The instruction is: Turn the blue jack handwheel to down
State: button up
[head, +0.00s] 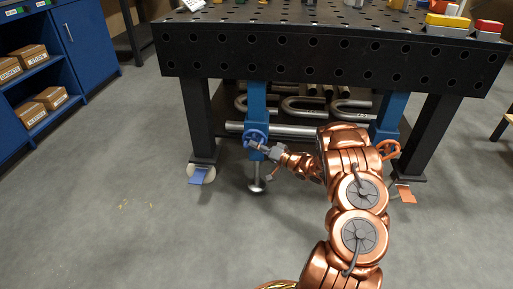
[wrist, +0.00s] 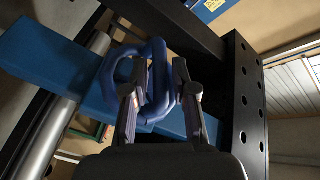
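The blue jack handwheel (head: 256,136) is on the front of the left blue jack (head: 257,100) under the black table. In the wrist view, the handwheel (wrist: 112,75) is a thick blue ring seen at a slant. My gripper (head: 266,147) is at the handwheel. In the wrist view, my gripper's fingers (wrist: 159,78) stand on either side of the rim, with the rim filling most of the narrow gap. The gripper looks shut on the rim, though the finger contact is partly hidden. The jack's round foot (head: 257,187) hangs near the floor.
The black perforated table (head: 330,65) stands over the jack, with its left leg (head: 201,120) close by. An orange handwheel (head: 389,149) is at the right. Floor at the left is clear, before a blue cabinet (head: 85,40).

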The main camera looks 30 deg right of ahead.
grip_shut()
jog(key=shift+r+p, duration=0.15)
jog(key=shift+p, duration=0.15)
